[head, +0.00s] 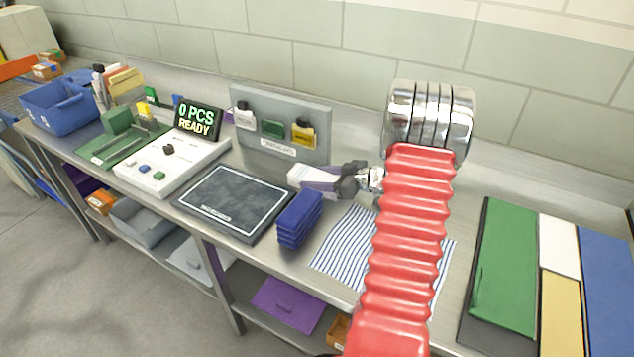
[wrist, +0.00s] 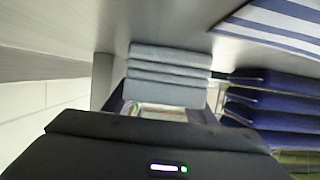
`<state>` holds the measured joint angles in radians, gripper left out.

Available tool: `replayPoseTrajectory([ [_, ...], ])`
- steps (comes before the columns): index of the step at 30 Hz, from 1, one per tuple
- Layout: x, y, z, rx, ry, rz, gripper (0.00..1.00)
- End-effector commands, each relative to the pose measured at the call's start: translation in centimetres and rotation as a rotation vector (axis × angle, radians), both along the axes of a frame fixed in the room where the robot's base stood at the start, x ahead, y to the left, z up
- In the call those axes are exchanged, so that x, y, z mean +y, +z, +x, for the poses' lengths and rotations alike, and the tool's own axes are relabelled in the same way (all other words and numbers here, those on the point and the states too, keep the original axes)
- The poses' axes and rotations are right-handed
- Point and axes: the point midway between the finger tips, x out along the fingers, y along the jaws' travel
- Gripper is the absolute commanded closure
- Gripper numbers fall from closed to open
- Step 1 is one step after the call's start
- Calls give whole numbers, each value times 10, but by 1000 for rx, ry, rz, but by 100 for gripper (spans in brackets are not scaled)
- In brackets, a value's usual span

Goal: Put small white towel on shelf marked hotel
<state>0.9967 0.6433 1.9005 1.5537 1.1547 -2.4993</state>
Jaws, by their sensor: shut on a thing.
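In the head view my gripper (head: 338,182) is above the bench, between the dark framed pad and the striped cloth. It is shut on a small white towel (head: 307,174). In the wrist view the towel (wrist: 168,75) is a folded, pale grey-white stack between the fingers (wrist: 163,108). The towel seems held above the bench; the exact gap is unclear. No shelf with a readable "hotel" mark shows. Lower shelves under the bench hold a purple sheet (head: 288,305) and a grey bin (head: 143,222).
A folded blue stack (head: 299,219) stands close by in front, also in the wrist view (wrist: 270,100). A striped cloth (head: 343,242) lies under my arm. A dark pad (head: 232,200), a white console (head: 170,165) and an upright grey panel (head: 318,112) are near. Coloured panels (head: 505,265) lie right.

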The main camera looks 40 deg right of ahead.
Motion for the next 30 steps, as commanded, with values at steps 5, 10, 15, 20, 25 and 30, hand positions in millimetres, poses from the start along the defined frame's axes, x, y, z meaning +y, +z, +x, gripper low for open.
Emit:
replayPoseTrajectory([
  [5,0,1,0,0,0,0,78],
  [10,3,7,1,-1,0,-1,78],
  [15,3,28,1,-2,0,-4,78],
  [20,3,58,1,-3,0,-6,78],
  [25,3,91,1,-4,-1,-5,78],
  [30,3,119,1,-3,-1,-3,78],
])
